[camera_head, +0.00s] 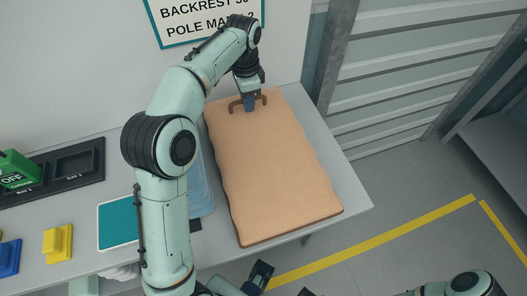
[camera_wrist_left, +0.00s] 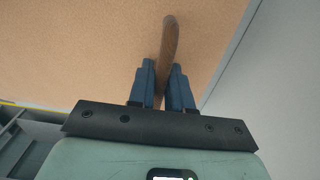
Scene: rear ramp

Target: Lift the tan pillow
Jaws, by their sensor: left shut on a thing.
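The tan pillow (camera_head: 265,165) is a large flat tan slab with a brown edge, lying on the grey table. A brown handle (camera_head: 235,106) stands at its far end; in the wrist view it shows as a brown bar (camera_wrist_left: 169,45). My left gripper (camera_head: 249,103) is at that far end. In the left wrist view the blue fingers of my left gripper (camera_wrist_left: 163,75) are closed on the bar, one on each side.
The grey table (camera_head: 345,190) has a bare strip right of the pillow. At left are a teal pad (camera_head: 118,222), a black tray (camera_head: 75,163), a green block (camera_head: 18,170) and a yellow block (camera_head: 58,242). A wall with a sign (camera_head: 205,20) rises behind.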

